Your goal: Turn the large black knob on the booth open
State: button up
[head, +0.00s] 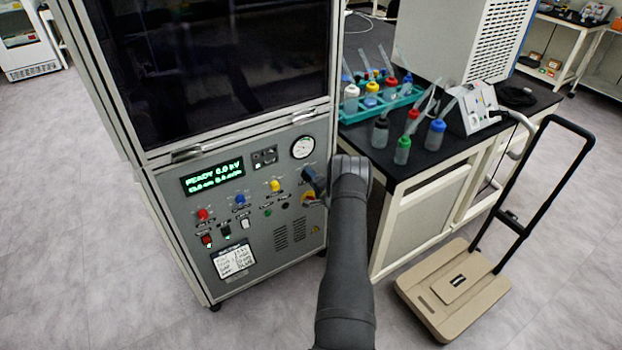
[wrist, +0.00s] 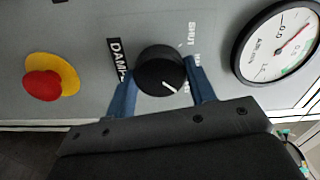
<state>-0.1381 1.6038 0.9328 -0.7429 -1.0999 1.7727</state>
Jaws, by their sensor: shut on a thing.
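The large black knob (wrist: 161,68) is round and sits on the grey panel of the booth (head: 290,225). In the wrist view its white pointer mark faces the lower right of the picture. A dark label starting "DAMP" (wrist: 117,60) is beside it, and printed words including "SHUT" are on its other side. My gripper (wrist: 158,78) has its two blue fingers on opposite sides of the knob, shut on it. In the head view my gripper (head: 312,183) is at the right side of the panel, and the knob is largely hidden there.
A red mushroom button on yellow (wrist: 45,84) and a round gauge (wrist: 278,42) flank the knob. Smaller red, blue and yellow knobs and a green display (head: 212,177) are on the panel. A black-topped bench with bottles (head: 425,165) and a trolley (head: 455,290) stand at the right.

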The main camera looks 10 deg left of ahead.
dwell(0.4)
jog(key=o, duration=1)
jog(key=shift+s, duration=0.1)
jog(key=v, duration=1.7)
jog(key=shift+s+d+r, duration=0.1)
jog(key=shift+d, duration=0.05)
jog(key=x, duration=1.7)
jog(key=shift+w, duration=0.2)
